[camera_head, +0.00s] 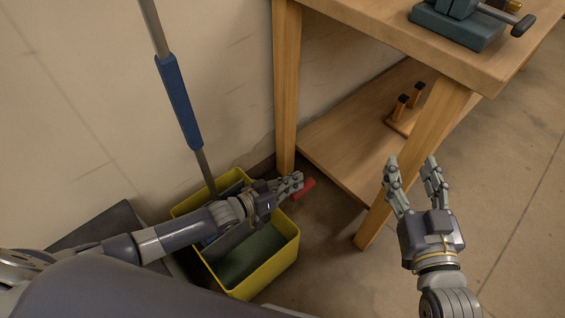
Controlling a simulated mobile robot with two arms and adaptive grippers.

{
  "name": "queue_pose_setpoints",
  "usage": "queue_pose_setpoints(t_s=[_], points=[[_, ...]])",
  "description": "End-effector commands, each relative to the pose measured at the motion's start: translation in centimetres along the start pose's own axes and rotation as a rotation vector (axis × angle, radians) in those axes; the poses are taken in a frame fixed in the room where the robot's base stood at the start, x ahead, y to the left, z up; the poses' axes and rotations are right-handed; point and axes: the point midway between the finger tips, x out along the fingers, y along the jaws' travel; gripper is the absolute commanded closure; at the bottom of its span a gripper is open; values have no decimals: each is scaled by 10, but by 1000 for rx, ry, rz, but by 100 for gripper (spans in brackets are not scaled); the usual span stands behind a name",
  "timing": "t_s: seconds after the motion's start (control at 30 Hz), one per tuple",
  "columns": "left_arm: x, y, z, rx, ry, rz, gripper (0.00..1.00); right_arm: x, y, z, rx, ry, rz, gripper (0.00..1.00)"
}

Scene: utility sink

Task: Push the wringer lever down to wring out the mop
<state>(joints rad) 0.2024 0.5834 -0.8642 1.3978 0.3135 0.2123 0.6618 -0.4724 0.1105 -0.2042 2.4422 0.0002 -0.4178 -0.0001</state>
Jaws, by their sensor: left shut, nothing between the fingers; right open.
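A yellow mop bucket (266,273) stands on the floor by the wall, with a greenish-grey surface inside it. A mop handle (206,172) with a blue grip sleeve (179,101) rises from the bucket, leaning up to the left. A red piece (305,189), seemingly the end of the wringer lever, shows just beyond my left gripper (297,184). My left gripper is shut and empty above the bucket; I cannot tell whether it touches the red piece. My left arm hides part of the bucket and wringer. My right gripper (412,168) is open and empty, right of the bucket.
A wooden workbench (400,35) with legs and a lower shelf (345,150) stands behind and right of the bucket. A blue-grey vise (458,25) is on its top. A small wooden item with two pegs (402,112) is on the shelf. Floor at the right is clear.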

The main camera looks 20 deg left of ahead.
Motion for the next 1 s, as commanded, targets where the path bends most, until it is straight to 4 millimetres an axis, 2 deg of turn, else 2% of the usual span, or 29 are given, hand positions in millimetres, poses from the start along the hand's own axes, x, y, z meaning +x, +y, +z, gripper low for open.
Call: queue_pose_setpoints(t_s=[0.03,0.17,0.4,0.7,1.0], points=[[2,5,12,17,-3,-7,100,0,0,0,0,3,0,50],[7,12,32,87,-3,-24,100,1,-2,-9,1,54,-3,50],[15,21,65,190,-5,-49,100,-2,-6,-45,5,246,-14,50],[22,26,93,207,-7,-53,100,-21,-13,-98,16,538,-29,50],[25,28,106,207,-6,-52,100,-40,-15,-125,23,704,-37,50]])
